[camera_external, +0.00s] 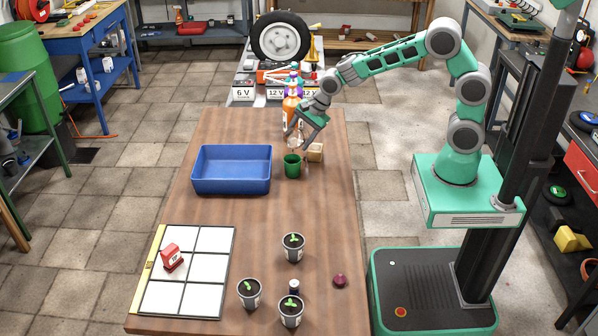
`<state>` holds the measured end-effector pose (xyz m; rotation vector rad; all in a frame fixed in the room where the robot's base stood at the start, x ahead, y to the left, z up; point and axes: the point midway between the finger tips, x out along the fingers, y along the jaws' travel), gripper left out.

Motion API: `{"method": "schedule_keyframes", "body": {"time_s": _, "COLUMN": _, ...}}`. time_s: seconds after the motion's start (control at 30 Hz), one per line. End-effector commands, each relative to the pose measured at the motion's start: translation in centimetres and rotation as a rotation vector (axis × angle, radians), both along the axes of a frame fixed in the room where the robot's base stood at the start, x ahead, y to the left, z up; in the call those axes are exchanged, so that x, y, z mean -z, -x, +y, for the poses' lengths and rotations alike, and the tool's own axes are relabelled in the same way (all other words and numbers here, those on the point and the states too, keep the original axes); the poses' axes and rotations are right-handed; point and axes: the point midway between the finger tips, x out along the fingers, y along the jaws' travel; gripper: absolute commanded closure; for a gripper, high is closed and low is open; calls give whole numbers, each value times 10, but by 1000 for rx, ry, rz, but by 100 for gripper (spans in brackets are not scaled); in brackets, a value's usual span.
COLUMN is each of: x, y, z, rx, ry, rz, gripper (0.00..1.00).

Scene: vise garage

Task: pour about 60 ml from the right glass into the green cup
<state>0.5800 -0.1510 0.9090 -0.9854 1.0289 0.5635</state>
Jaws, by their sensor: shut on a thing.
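The green cup (292,166) stands upright on the wooden table, right of the blue bin. My gripper (298,144) is just above and behind the cup, angled down. It is shut on a small, pale, see-through thing, seemingly the glass (293,142), which is partly hidden by the fingers. The glass looks close over the cup's rim; its exact tilt and the liquid in it are too small to tell. No second glass can be made out.
A blue bin (231,188) is left of the cup. A wooden block (315,152) is close on its right. An orange bottle (291,108) stands behind. Potted seedlings (293,248), a dark red knob (339,281) and a white-tiled board (210,240) with a red item (172,257) are in front.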

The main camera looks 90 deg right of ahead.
Motion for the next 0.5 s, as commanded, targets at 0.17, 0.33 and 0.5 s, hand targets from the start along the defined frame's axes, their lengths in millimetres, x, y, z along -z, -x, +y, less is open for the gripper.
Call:
{"method": "schedule_keyframes", "body": {"time_s": 0.17, "x": -2, "y": -1, "z": 2, "rx": -1, "ry": 11, "rz": 1, "gripper": 100}}
{"method": "schedule_keyframes", "body": {"time_s": 0.33, "x": -2, "y": -2, "z": 2, "rx": -1, "ry": 21, "rz": 4, "gripper": 100}}
{"method": "schedule_keyframes", "body": {"time_s": 0.5, "x": -1, "y": -2, "z": 3, "rx": -1, "ry": 33, "rz": 7, "gripper": 100}}
